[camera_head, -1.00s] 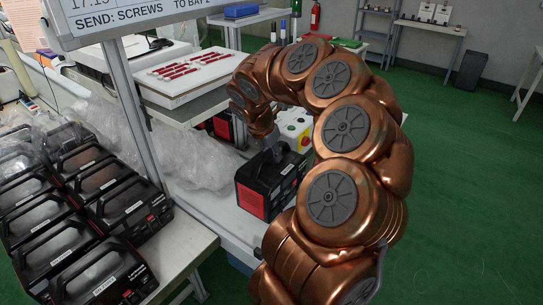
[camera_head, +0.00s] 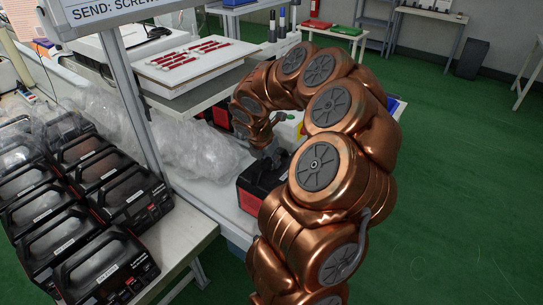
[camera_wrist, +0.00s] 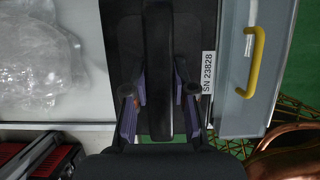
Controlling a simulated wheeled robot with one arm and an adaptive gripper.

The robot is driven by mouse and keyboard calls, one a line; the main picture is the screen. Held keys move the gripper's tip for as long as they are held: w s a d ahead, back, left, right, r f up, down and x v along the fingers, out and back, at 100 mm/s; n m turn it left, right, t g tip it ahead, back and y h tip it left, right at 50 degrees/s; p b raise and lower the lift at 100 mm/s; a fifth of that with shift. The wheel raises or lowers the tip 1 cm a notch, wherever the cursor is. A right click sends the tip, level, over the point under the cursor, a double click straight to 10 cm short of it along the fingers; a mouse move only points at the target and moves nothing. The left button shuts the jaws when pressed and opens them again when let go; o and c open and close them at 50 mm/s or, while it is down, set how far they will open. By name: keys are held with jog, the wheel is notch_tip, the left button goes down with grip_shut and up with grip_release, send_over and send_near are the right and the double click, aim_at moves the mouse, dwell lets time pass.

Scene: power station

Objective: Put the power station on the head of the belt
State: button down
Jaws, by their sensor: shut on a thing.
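The power station (camera_head: 254,186), a black box with a red front, is at the near right end of a long white surface (camera_head: 197,187). My arm hides its right part. My gripper (camera_head: 268,152) is above it, partly hidden by the arm. In the wrist view my gripper (camera_wrist: 160,100) is shut on the station's dark handle (camera_wrist: 160,60), with one finger on each side. A label reading SN 23828 (camera_wrist: 208,72) lies right of the handle. I cannot tell whether the station's base touches the surface, or which part is the belt head.
Several similar power stations (camera_head: 85,235) stand in rows on the left table. Clear plastic wrap (camera_head: 195,145) lies left of the held station. Above is a shelf with a white tray of red items (camera_head: 195,65). A post (camera_head: 135,90) stands left. Green floor is free at right.

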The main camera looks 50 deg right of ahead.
jog(key=c, duration=0.9)
grip_release()
jog(key=shift+c, duration=0.2)
